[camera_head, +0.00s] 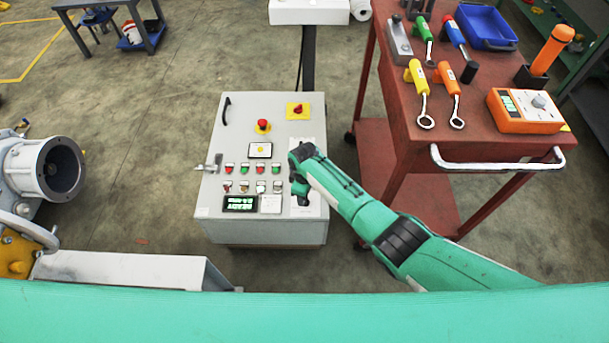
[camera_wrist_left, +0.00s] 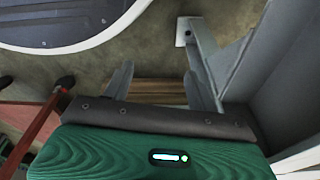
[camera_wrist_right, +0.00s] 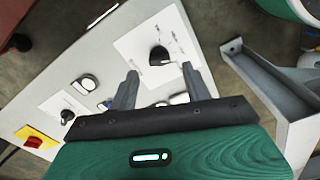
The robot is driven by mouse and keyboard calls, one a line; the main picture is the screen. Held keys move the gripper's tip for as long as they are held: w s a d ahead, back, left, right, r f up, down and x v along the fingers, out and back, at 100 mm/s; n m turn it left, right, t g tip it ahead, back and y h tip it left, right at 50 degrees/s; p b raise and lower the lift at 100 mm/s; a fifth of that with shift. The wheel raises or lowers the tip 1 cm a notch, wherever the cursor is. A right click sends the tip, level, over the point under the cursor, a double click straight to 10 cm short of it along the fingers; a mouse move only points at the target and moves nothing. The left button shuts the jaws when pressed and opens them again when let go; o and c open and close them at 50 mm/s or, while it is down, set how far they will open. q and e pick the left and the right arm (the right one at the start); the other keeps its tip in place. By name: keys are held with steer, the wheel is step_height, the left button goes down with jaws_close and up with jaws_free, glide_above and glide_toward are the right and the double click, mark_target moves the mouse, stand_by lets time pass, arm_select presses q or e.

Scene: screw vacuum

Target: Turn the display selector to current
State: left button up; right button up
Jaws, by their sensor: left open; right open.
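The grey control panel (camera_head: 215,150) stands in the middle of the head view. In the right wrist view a black rotary knob (camera_wrist_right: 159,54) sits on a white marked plate (camera_wrist_right: 135,45) of the panel; its markings are too small to read, so I cannot tell which setting it points to. A lit green display (camera_head: 240,203) is at the panel's lower left. My right gripper (camera_wrist_right: 160,74) is open and empty over the panel's right side, the knob showing just beyond its fingertips; contact is not visible. My left gripper (camera_wrist_left: 158,84) is open and empty, away from the panel.
A red cart (camera_head: 395,125) with tools and an orange meter (camera_head: 525,110) stands right. A grey machine (camera_head: 35,168) stands left.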

arm_select(q)
steer(key=s+a+f+p, duration=0.1)
steer(key=s+f, duration=0.3)
steer(key=f, duration=0.1)
steer(key=shift+a+p, duration=0.25)
steer(key=shift+p, duration=0.15)
arm_select(e)
step_height(320, 180, up, 11)
steer(key=shift+f, duration=0.2)
